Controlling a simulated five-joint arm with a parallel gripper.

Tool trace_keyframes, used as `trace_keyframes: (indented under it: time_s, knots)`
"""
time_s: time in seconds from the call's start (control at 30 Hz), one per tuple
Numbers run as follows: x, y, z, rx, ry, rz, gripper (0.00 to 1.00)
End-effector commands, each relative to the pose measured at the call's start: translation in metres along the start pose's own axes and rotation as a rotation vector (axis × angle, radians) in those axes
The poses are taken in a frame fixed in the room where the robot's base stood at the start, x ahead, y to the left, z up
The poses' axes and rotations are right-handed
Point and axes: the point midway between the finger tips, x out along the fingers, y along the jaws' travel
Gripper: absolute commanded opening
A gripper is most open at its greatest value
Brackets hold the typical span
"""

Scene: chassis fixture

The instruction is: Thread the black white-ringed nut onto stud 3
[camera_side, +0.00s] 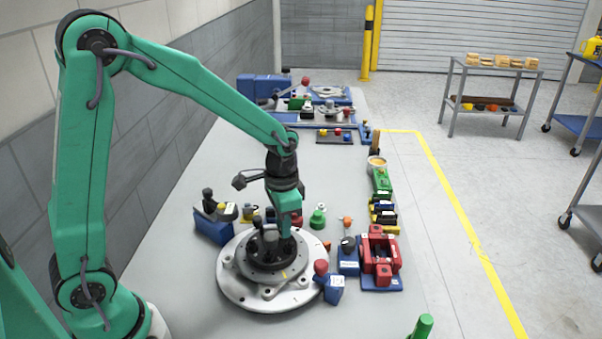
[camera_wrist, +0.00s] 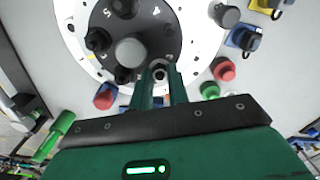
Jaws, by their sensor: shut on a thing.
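My gripper (camera_side: 285,232) points down over the right part of the dark round plate (camera_side: 258,271) of the chassis fixture. In the wrist view its two fingers (camera_wrist: 160,80) are shut on the black white-ringed nut (camera_wrist: 159,70), whose pale ring shows between the tips at the plate's edge. The plate carries a grey central hub (camera_wrist: 130,52) and several black knob-like pieces, one of them left of the hub (camera_wrist: 98,40). The numerals 5 and 4 are readable. Stud 3 is not visible; I cannot tell whether the nut touches it.
The dark plate sits on a white flange (camera_side: 233,290). A red-knobbed blue block (camera_side: 332,288) stands close at the flange's right front. A green knob (camera_side: 317,219), a red fixture (camera_side: 380,258) and a blue block (camera_side: 213,227) stand around it. The front left table is clear.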

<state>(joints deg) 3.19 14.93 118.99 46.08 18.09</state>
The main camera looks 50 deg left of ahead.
Motion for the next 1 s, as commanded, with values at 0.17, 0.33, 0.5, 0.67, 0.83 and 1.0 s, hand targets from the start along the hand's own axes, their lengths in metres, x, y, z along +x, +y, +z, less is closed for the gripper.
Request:
trace_keyframes:
  time_s: [0.17,0.33,0.5,0.67,0.83,1.0]
  knots:
    - [0.0013,0.0002,0.0007,0.101,-0.003,0.001,0.0]
    - [0.0016,0.0001,0.0007,0.191,-0.003,0.001,0.0]
    - [0.0017,0.0001,0.0007,0.23,-0.003,0.001,0.0]
    - [0.0019,0.0,0.0007,0.309,-0.003,0.001,0.0]
    - [0.002,-0.0001,0.0007,0.339,-0.003,0.001,0.0]
    - [0.0019,-0.0002,0.0008,0.337,-0.003,0.001,0.26]
